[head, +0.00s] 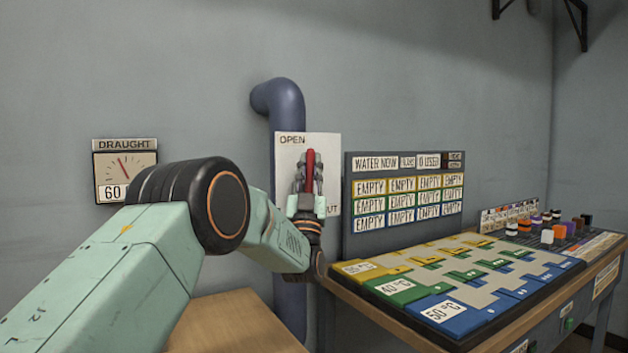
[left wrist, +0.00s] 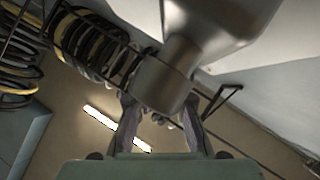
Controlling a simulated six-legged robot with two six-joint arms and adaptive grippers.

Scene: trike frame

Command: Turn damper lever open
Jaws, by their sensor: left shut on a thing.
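The red damper lever (head: 310,164) stands nearly upright in front of a white plate (head: 322,146) on the blue pipe (head: 288,108). The plate reads OPEN at its upper left; letters ending in "UT" show at its lower right. My left gripper (head: 308,180) is shut on the lever, with the red part showing between and above its fingers. The lever's pivot is hidden behind the gripper. In the left wrist view the fingers of my left gripper (left wrist: 160,125) show, but no red lever can be made out. My right gripper is not in view.
A draught gauge (head: 125,171) with a 60 label hangs on the wall at left. A sloped board of coloured tiles (head: 455,275) and an upright panel of EMPTY labels (head: 408,160) stand close to the right of the gripper. A wooden surface (head: 235,325) lies below my arm.

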